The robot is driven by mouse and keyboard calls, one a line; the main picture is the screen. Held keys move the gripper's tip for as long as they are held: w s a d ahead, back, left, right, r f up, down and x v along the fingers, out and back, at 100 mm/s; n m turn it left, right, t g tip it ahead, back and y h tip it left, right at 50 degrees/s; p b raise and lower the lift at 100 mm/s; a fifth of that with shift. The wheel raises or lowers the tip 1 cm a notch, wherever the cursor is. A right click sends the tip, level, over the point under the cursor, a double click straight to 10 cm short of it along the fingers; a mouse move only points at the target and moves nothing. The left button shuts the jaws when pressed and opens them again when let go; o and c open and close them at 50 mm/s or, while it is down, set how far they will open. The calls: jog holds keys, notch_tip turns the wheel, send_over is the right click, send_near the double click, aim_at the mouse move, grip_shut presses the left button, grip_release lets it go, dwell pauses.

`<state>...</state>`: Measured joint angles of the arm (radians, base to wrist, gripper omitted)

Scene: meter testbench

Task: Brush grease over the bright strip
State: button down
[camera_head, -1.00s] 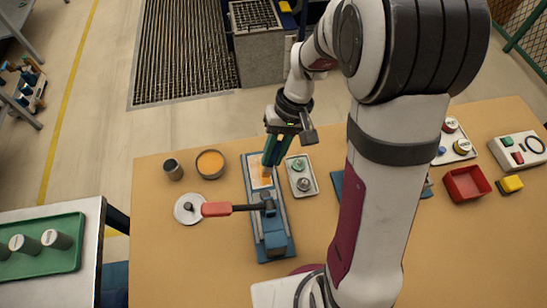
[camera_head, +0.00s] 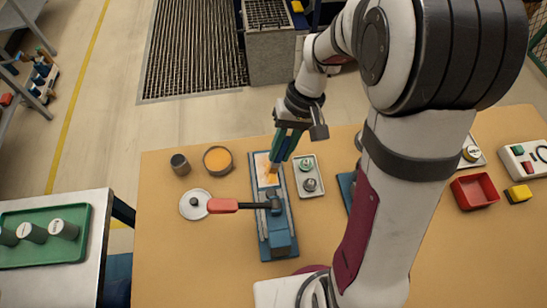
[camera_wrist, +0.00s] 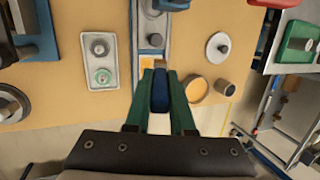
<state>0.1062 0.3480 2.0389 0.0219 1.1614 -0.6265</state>
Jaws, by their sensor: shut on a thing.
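My gripper (camera_head: 284,148) is shut on a brush and holds it tilted over the far end of the blue fixture (camera_head: 279,243). The brush's blue handle (camera_wrist: 160,92) shows between the green fingers in the wrist view. Its orange tip (camera_head: 271,169) is at the pale bright strip (camera_head: 261,161) on the fixture; touching or just above, I cannot tell. The strip looks orange-tinted in places, and the brush and fingers hide part of it. An open round pot of orange grease (camera_head: 217,159) stands left of the fixture; it also shows in the wrist view (camera_wrist: 196,89).
A dark cup (camera_head: 180,165) stands left of the pot. A small tray (camera_head: 309,160) with two round parts is close right of the fixture. A red bin (camera_head: 474,191) is farther right.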

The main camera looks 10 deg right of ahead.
jog(key=shift+w, duration=0.15)
jog(key=w+a+r+t, duration=0.2)
jog(key=w+r+t, duration=0.15)
jog(key=w, duration=0.35)
jog(key=shift+m+t, duration=0.25)
jog(key=shift+m, duration=0.05)
jog(key=shift+w+f, duration=0.15)
jog(key=shift+f, duration=1.05)
jog(key=shift+w+f, duration=0.15)
jog(key=shift+f, duration=1)
